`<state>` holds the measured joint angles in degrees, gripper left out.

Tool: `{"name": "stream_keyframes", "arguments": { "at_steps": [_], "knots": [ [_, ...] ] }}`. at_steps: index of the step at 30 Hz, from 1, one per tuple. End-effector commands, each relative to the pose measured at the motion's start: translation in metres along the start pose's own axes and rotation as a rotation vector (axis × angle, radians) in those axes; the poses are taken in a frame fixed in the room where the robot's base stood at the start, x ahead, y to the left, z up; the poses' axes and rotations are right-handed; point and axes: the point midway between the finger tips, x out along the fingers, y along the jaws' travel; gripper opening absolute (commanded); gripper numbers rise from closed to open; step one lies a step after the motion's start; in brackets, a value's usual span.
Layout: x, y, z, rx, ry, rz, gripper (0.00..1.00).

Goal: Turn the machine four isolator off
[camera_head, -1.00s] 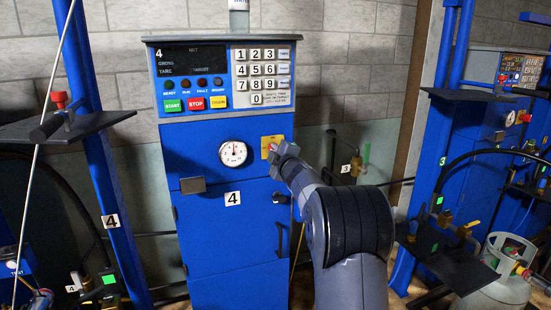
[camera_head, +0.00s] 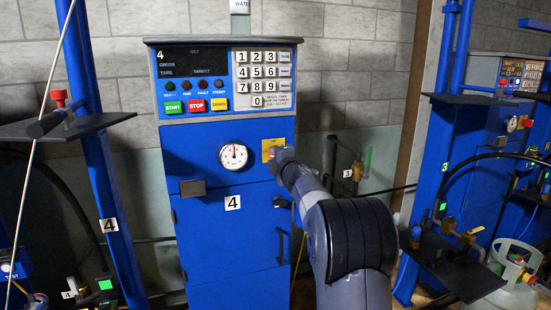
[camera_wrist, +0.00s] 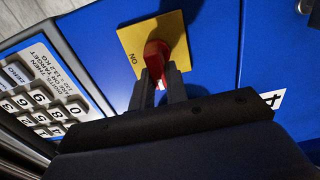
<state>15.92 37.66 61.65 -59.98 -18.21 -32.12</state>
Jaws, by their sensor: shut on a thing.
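The machine four cabinet (camera_head: 205,235) is blue and carries a "4" label. Its isolator is a red knob (camera_wrist: 156,55) on a yellow plate (camera_wrist: 132,43), with "ON" printed beside the knob. The yellow plate also shows in the head view (camera_head: 268,145), right of the round gauge. My gripper (camera_wrist: 158,82) is shut on the red knob, with a dark finger on each side of it. A white mark shows on the knob's near end. In the head view my gripper (camera_head: 283,157) hides most of the knob.
A keypad panel (camera_head: 264,75) and START, STOP buttons are above the isolator. A door handle (camera_head: 281,244) is below my gripper. A blue post (camera_head: 112,190) and shelf stand at left. Machine three (camera_head: 470,135) and a gas cylinder (camera_head: 517,265) are at right.

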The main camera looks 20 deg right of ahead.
Motion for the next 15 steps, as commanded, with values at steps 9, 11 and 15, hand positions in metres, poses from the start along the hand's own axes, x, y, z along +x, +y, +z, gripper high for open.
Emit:
{"name": "stream_keyframes", "arguments": {
  "at_steps": [9,11,15],
  "knots": [
    [0.0001,-0.0010,-0.0004,-0.003,0.001,-0.002,0.21],
    [0.0001,-0.0010,-0.0004,-0.002,0.001,-0.002,0.26],
    [0.0000,-0.0007,-0.0002,-0.002,0.000,-0.001,0.36]
  ]
}}
